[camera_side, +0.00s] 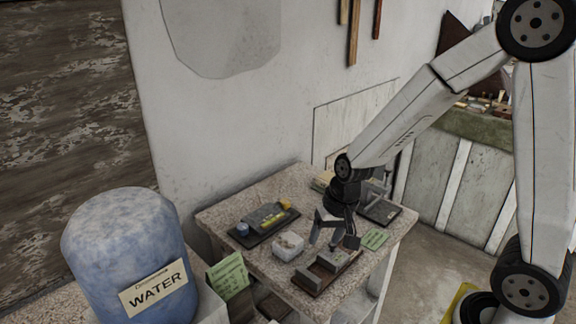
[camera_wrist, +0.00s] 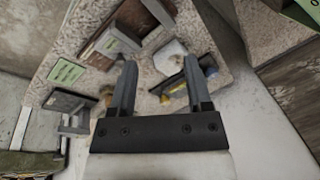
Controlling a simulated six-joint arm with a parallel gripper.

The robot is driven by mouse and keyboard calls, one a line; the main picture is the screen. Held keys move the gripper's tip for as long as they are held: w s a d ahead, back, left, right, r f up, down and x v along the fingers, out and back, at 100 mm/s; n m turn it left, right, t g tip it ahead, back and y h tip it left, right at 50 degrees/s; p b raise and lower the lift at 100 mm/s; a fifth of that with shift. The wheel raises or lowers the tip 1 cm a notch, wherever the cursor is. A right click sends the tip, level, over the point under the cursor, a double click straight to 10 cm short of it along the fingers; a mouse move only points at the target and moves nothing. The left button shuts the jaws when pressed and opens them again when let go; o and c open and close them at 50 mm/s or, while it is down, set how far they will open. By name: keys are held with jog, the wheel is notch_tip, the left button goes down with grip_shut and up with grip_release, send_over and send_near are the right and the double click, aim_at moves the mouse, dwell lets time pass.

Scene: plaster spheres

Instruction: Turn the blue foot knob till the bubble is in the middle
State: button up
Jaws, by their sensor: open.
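A levelling device with a grey and yellow body (camera_side: 266,216) sits on a dark base plate on the speckled table. The blue foot knob (camera_side: 242,229) is at its left end, and a yellow knob (camera_side: 286,204) is at its right end. The bubble is too small to make out. My gripper (camera_side: 334,236) is open and empty above the table, to the right of the device and apart from it. In the wrist view, the open fingers of my gripper (camera_wrist: 160,66) point toward the table; the device is partly hidden behind the right finger, with a blue spot (camera_wrist: 210,71) beside it.
A white block (camera_side: 288,247) stands between the device and a brown tray with grey blocks (camera_side: 324,272) at the table's front. A green card (camera_side: 375,239) and a dark stand (camera_side: 380,211) lie to the right. A blue water barrel (camera_side: 128,245) is at left.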

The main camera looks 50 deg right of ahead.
jog(key=w+f+m+y, duration=0.3)
jog(key=w+m, duration=0.7)
jog(key=w, duration=0.1)
jog(key=m+t+y, duration=0.2)
jog(key=m+t, duration=0.2)
jog(key=m, duration=0.6)
send_near(243, 226)
jog(key=f, duration=0.1)
jog(key=shift+w+a+f+m, duration=0.15)
jog(key=shift+w+a+m, duration=0.1)
jog(key=shift+w+m, duration=0.15)
jog(key=shift+a, duration=0.1)
jog(key=shift+x, duration=3.8)
grip_shut()
